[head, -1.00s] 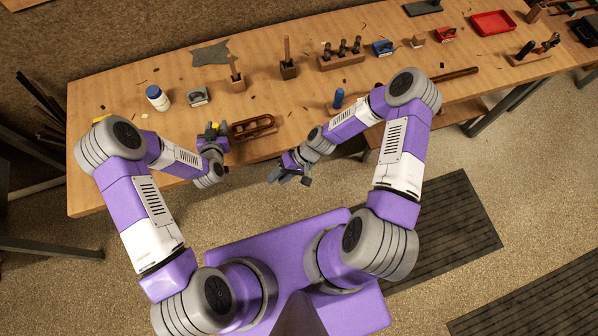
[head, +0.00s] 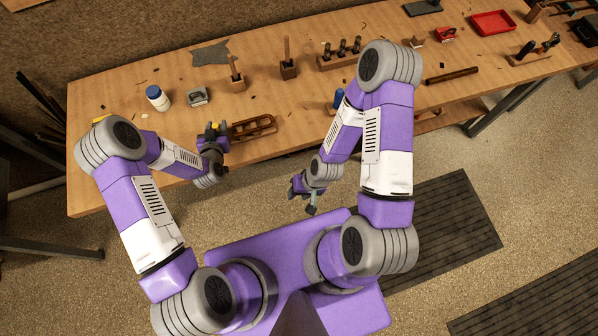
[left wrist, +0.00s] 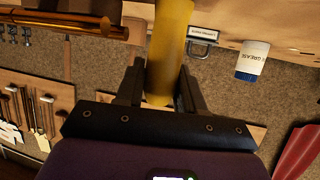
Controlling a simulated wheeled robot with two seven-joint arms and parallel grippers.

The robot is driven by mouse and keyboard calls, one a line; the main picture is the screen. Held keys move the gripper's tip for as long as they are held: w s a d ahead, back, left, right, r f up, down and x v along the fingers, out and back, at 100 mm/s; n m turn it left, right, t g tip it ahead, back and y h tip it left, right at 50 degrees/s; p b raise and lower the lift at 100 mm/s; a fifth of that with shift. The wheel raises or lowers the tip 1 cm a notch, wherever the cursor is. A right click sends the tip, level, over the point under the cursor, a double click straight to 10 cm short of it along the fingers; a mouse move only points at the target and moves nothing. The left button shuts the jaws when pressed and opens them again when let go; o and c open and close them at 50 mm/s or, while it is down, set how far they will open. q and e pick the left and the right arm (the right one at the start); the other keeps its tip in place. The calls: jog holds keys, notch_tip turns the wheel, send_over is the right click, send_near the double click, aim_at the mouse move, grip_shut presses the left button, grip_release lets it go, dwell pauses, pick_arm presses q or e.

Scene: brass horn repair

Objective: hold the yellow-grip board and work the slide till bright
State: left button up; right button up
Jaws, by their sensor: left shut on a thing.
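My left gripper (head: 214,131) is at the front edge of the bench, shut on the yellow grip (head: 212,126). In the left wrist view the yellow grip (left wrist: 170,50) stands between the two fingers. The rest of the board is hard to make out in the head view. A wooden frame with brass-coloured tubing, which looks like the slide (head: 252,128), lies just right of the left gripper. Brass tubing (left wrist: 70,22) also shows at the left wrist view's upper left. My right gripper (head: 311,207) hangs off the bench in front of my body; its fingers are too small to read.
A white grease jar with blue lid (head: 157,97) and a grey block (head: 197,96) stand behind the left gripper. A blue cylinder (head: 338,97) stands beside my right forearm. Wooden tool holders (head: 341,61) line the back.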

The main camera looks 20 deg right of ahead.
pick_arm(q)
jog(key=o, duration=1.1)
jog(key=shift+s, duration=0.1)
jog(key=v, duration=1.1)
jog(key=s+f+n+g+b, duration=0.1)
jog(key=s+f+g+b, duration=0.1)
jog(key=s+f+g, duration=0.2)
jog(key=s+d+f+n+g+b, duration=0.1)
jog(key=s+f+n+g+b, duration=0.1)
jog(key=s+f+g, duration=0.2)
jog(key=s+d+f+n+g+h+b, duration=0.1)
jog(key=s+f+n+g+b, duration=0.1)
jog(key=s+f, duration=0.7)
jog(key=shift+s+f+g+b, duration=0.2)
jog(key=shift+f+g+b, duration=0.1)
jog(key=shift+g, duration=0.3)
jog(key=shift+s+f+g+b, duration=0.15)
jog(key=shift+s+g+b, duration=0.1)
jog(key=shift+g, duration=0.35)
